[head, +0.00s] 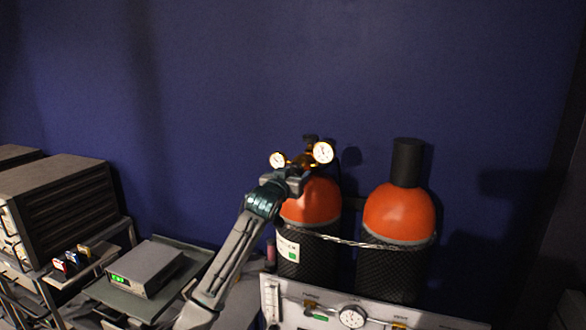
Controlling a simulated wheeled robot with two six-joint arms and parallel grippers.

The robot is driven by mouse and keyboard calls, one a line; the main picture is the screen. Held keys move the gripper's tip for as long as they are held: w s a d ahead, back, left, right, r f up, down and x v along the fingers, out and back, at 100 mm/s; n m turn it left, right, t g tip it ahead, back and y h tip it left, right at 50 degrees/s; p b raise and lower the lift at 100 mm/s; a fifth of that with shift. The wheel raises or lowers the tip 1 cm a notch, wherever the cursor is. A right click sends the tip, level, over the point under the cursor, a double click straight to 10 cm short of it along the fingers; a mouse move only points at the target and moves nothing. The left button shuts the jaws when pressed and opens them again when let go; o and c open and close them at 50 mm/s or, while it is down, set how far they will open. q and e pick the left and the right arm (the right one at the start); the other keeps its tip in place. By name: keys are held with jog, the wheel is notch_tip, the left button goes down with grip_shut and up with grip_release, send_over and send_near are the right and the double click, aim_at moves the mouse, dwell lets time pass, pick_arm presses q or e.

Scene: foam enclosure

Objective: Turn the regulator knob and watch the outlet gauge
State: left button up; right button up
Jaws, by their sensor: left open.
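A brass regulator (300,161) sits on top of the left orange-topped cylinder (317,202). It carries two round white gauges, a smaller left one (277,160) and a larger right one (323,152). Their needles are too small to read. Which gauge is the outlet one, I cannot tell. My left gripper (290,176) is open at the regulator, just below and in front of its body. It hides the regulator's lower front, and I cannot make out the knob or whether the fingers touch it. My right gripper is not in view.
A second orange-topped cylinder (398,216) with a black cap stands to the right, strapped by a chain (350,241). A white panel (375,318) with a gauge stands in front. Grey instruments (145,268) and a dark rack (60,205) stand at left.

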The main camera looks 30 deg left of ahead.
pick_arm(q)
jog(key=shift+w+a, duration=0.1)
jog(key=shift+w, duration=0.25)
jog(key=c, duration=1)
